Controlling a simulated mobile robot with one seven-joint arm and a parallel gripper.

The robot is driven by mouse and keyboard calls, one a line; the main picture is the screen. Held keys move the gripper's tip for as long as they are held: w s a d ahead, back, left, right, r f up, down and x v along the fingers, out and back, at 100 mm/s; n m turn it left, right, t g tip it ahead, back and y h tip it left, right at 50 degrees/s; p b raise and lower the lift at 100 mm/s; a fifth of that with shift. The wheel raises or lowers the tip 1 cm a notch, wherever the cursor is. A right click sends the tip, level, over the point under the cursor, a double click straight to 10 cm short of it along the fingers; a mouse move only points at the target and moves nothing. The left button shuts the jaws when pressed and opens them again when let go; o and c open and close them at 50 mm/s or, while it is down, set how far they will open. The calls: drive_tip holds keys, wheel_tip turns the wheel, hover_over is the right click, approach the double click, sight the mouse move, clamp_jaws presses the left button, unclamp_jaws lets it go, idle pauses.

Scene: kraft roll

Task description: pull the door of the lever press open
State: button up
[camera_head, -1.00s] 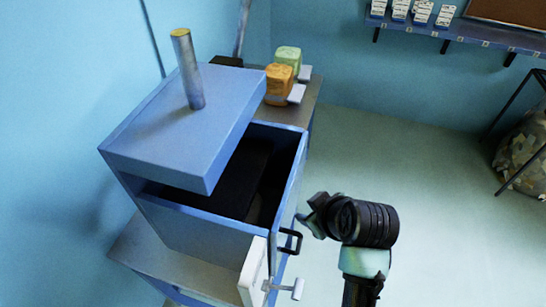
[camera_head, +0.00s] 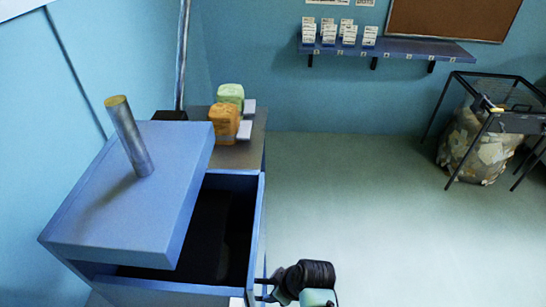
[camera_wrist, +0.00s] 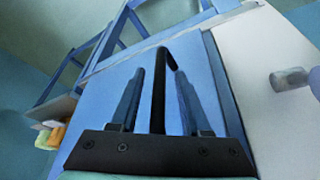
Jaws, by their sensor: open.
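The lever press (camera_head: 125,215) is a blue box at the lower left of the head view, with a metal rod standing on its lid and a dark inside. Its door front is mostly cut off at the bottom of that view. In the wrist view the blue door face (camera_wrist: 105,85) lies ahead, with a black bar handle (camera_wrist: 160,85) on it. My gripper (camera_wrist: 160,78) is open, one finger on each side of the handle bar. I cannot tell whether either finger touches it. In the head view my gripper (camera_head: 268,290) is at the press's right side, partly out of frame.
Open floor (camera_head: 345,200) lies right of the press. A wire bin (camera_head: 478,145) stands far right.

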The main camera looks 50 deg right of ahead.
drive_tip(key=shift+x, duration=0.8)
clamp_jaws()
drive_tip(key=shift+r, duration=0.1)
idle(0.9)
